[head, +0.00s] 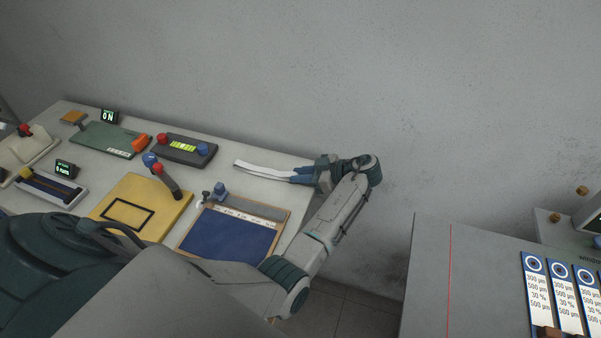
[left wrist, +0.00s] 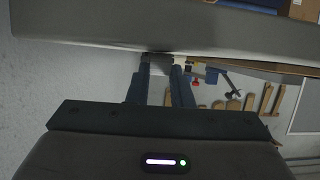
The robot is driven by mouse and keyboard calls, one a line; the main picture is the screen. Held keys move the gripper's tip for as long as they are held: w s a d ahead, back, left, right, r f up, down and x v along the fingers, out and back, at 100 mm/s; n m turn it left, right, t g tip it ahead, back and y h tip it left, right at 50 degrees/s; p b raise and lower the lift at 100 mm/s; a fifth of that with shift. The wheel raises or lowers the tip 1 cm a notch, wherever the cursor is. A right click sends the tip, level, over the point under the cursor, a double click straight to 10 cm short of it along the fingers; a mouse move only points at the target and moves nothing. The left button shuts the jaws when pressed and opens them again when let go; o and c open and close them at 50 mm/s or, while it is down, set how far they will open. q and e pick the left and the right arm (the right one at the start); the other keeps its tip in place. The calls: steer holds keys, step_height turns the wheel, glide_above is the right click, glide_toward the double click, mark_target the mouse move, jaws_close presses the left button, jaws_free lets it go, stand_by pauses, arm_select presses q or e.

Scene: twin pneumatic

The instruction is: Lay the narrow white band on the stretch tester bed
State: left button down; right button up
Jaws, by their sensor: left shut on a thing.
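The narrow white band (head: 262,170) is a long, slightly curved strip near the back right of the table in the head view. My left gripper (head: 300,175), with blue fingers, is shut on its right end. The band's free end points left. I cannot tell whether the band touches the table. The stretch tester seems to be the green bed (head: 104,138) with orange clamps, at the back left beside a small "0 N" display (head: 110,116). In the left wrist view my left fingers (left wrist: 160,75) show, but the band is not clear. My right gripper is not in view.
Between band and green bed stands a dark device (head: 184,149) with red and blue knobs. In front are a yellow board (head: 140,207) with a lever and a blue panel (head: 228,232). A wall rises behind the table (head: 232,153). Another bench (head: 428,275) is at right.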

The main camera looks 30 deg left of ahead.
arm_select(q)
steer(key=shift+f, duration=0.3)
steer(key=c, duration=1.3)
jaws_free()
